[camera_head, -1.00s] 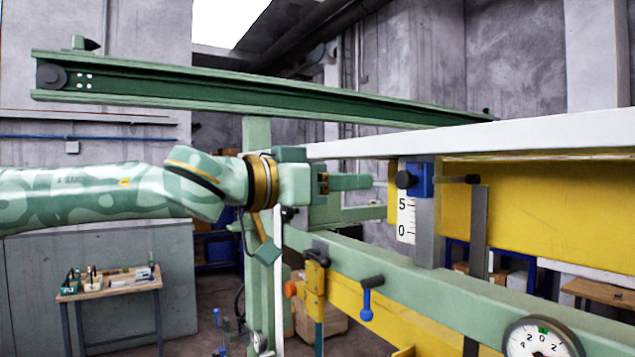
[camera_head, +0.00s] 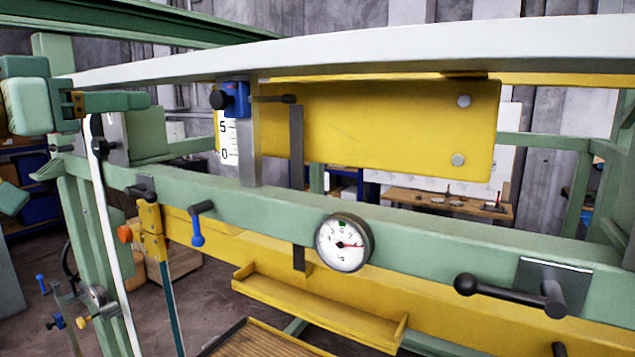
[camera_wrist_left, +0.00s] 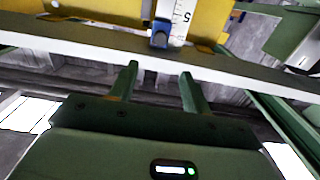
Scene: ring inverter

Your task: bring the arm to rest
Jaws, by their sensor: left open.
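My left gripper (camera_head: 138,101) is at the left edge of the head view, pointing right, just below the left end of the long white beam (camera_head: 330,52). In the left wrist view the gripper (camera_wrist_left: 160,78) shows two green fingers spread apart with nothing between them. The white beam (camera_wrist_left: 150,55) crosses the picture beyond the fingertips. A blue clamp (camera_wrist_left: 161,32) with a white scale is beyond it. I cannot tell whether the fingers touch the beam. Most of the left arm is out of the head view. My right gripper is not in view.
The blue clamp (camera_head: 236,98) and scale (camera_head: 227,139) stand right of the gripper, before a yellow plate (camera_head: 390,128). A green rail (camera_head: 430,222) carries a dial gauge (camera_head: 344,243) and a black-handled crank (camera_head: 510,290). A yellow tray (camera_head: 320,312) is below.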

